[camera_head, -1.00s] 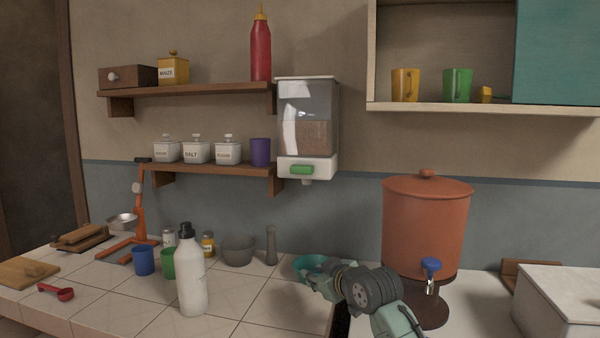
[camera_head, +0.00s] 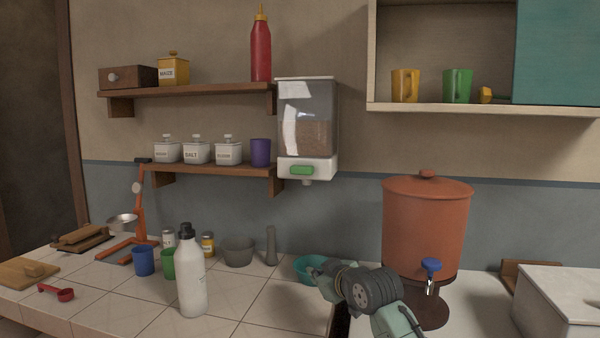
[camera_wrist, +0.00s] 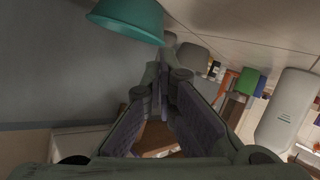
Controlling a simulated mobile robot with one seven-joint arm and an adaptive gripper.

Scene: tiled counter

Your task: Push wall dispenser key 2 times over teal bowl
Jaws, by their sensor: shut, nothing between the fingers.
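The wall dispenser (camera_head: 307,130) hangs on the wall right of the shelves, with brown contents behind its clear front. Its green key (camera_head: 301,170) is on the white base above a small spout. The teal bowl (camera_head: 308,268) is on the counter below the dispenser, partly hidden by my arm; it also shows at the top of the wrist view (camera_wrist: 128,20). My gripper shows in the wrist view (camera_wrist: 160,75) with its fingertips together and nothing between them. It is close to the bowl and well below the key. In the head view my wrist mostly hides the fingers.
A white bottle (camera_head: 191,280), blue cup (camera_head: 143,260), grey mortar (camera_head: 238,250) and pestle (camera_head: 271,246) stand left of the bowl. A terracotta water pot (camera_head: 427,235) stands close on the right. The lower shelf (camera_head: 225,168) ends beside the dispenser. The wall below the dispenser is clear.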

